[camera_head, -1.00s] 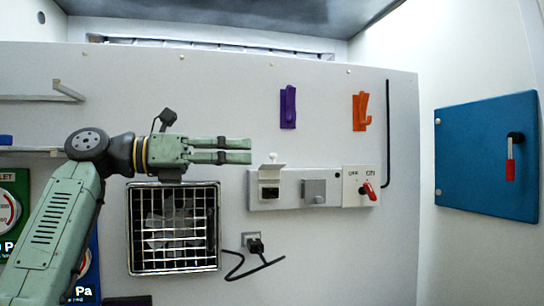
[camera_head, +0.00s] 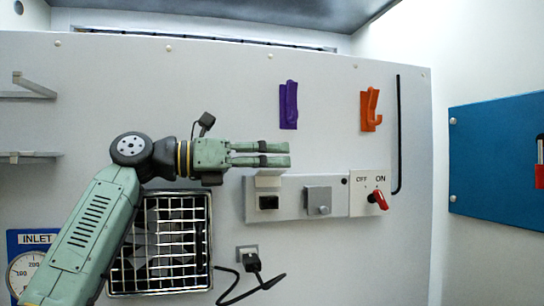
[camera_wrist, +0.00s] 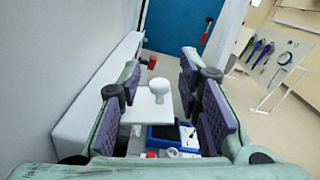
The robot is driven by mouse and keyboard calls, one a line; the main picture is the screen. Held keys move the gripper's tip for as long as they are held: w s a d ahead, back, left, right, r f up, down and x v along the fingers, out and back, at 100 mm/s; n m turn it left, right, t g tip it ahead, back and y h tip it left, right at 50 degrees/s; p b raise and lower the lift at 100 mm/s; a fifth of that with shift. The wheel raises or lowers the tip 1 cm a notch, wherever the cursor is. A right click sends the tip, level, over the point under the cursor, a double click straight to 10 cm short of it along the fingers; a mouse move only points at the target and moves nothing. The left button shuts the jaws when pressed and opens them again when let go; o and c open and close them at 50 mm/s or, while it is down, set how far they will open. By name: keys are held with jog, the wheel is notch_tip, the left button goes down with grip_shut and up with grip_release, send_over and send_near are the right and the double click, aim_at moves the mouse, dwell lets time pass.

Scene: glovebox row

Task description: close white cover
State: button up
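The white cover (camera_head: 268,181) is flipped up above a black socket (camera_head: 268,202) on the wall strip. Its upper part is hidden behind my gripper (camera_head: 288,154) in the head view. In the wrist view, the white cover (camera_wrist: 140,108) shows as a plate with a round knob (camera_wrist: 160,87), seen between the fingers of my gripper (camera_wrist: 160,64). The fingers are spread apart and hold nothing. I cannot tell whether any finger touches the cover.
A grey cover (camera_head: 318,200) and a red OFF/ON switch (camera_head: 378,199) sit right of the socket. Purple (camera_head: 288,105) and orange (camera_head: 370,110) hooks are above. A metal grille (camera_head: 170,270) and a plugged cable (camera_head: 252,262) are below. A blue door (camera_head: 500,150) is at right.

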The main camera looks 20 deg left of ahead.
jog(key=shift+w, duration=0.1)
jog(key=shift+c, duration=0.6)
grip_shut()
